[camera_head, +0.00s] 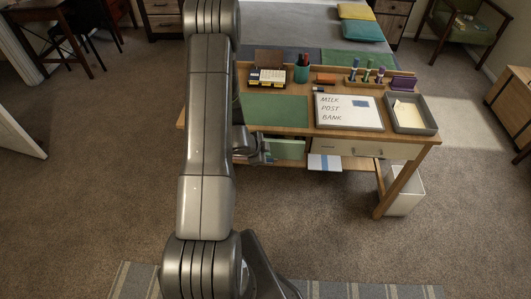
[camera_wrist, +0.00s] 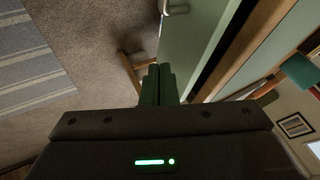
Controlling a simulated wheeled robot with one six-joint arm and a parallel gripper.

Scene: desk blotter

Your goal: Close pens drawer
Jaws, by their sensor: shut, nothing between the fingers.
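The desk (camera_head: 425,141) has a green-fronted drawer (camera_head: 287,149) on the left and a cream-fronted drawer (camera_head: 345,149) on the right; no label I can read shows which is the pens drawer. In the wrist view the green front (camera_wrist: 197,45) stands out from the wooden desk edge, with a dark gap between them, and a metal handle shows at the top. My gripper (camera_wrist: 157,72) is shut and empty, beside the green front; I cannot tell if it touches. In the head view my gripper (camera_head: 266,154) is partly hidden by my arm.
On the desk are a green blotter (camera_head: 275,109), a pen cup (camera_head: 302,69), a whiteboard (camera_head: 348,113) and a paper tray (camera_head: 411,128). A white bin (camera_head: 406,192) stands under the right end. Carpet in front is open, with a striped rug (camera_wrist: 32,66).

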